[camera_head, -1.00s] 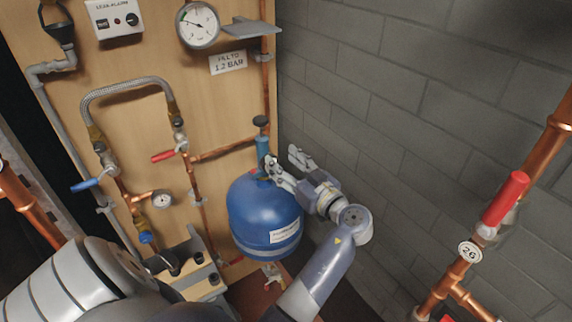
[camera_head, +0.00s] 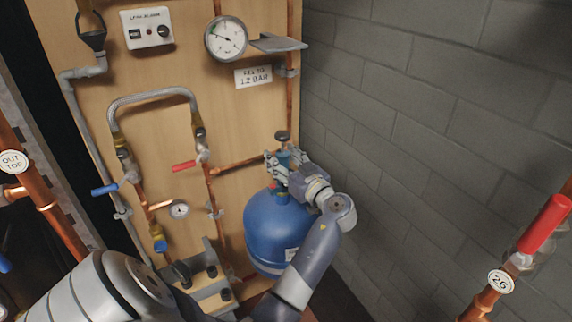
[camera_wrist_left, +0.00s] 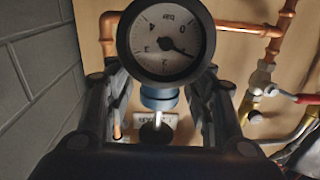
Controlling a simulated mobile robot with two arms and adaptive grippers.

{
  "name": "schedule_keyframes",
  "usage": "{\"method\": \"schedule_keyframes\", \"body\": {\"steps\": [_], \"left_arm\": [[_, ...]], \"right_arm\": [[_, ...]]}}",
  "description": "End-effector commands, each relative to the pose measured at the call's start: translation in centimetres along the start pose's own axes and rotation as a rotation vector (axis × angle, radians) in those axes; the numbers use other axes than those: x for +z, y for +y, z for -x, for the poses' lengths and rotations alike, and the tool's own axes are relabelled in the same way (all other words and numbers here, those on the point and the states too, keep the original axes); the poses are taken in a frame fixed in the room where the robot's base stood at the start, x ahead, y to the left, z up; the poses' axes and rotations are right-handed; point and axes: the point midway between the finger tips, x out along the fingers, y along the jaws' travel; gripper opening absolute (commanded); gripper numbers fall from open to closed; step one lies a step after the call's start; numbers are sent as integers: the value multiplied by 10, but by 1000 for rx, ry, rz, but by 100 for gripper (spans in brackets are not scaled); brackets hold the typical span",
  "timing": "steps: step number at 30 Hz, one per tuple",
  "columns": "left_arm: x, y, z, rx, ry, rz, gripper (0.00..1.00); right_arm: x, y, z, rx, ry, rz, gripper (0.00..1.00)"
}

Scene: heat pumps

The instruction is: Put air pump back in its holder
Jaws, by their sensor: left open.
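The air pump, with a black handle (camera_head: 282,136) on top, stands upright on the blue tank (camera_head: 272,232). My left gripper (camera_head: 284,160) is at the pump's upper body, its open fingers on either side of it and hiding most of it. In the left wrist view, turned upside down, a round gauge (camera_wrist_left: 166,40) and blue pump neck (camera_wrist_left: 158,98) show between the fingers. I cannot tell whether the fingers touch it. A grey bracket (camera_head: 277,43) juts from the board above; I cannot tell if it is the holder. My right gripper is not in view.
The wooden board carries a wall gauge (camera_head: 226,39), a fill sign (camera_head: 259,76), copper pipes, a red-handled valve (camera_head: 184,165) and a braided hose. A grey block wall (camera_head: 430,130) closes the right side. A red-handled pipe (camera_head: 545,224) stands at front right.

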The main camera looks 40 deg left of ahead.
Motion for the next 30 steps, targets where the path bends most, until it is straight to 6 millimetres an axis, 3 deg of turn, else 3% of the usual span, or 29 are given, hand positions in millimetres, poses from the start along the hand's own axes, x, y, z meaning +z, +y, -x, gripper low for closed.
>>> {"method": "schedule_keyframes", "body": {"steps": [6, 12, 13, 30], "left_arm": [[0, 0, 0, 0, 0, 0, 49], [0, 0, 0, 0, 0, -1, 4], [0, 0, 0, -1, 0, -1, 0], [-19, 0, 0, 0, 3, 3, 0]], "right_arm": [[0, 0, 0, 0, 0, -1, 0], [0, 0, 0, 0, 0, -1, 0], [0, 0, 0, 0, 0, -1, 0], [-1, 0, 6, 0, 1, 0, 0]]}}
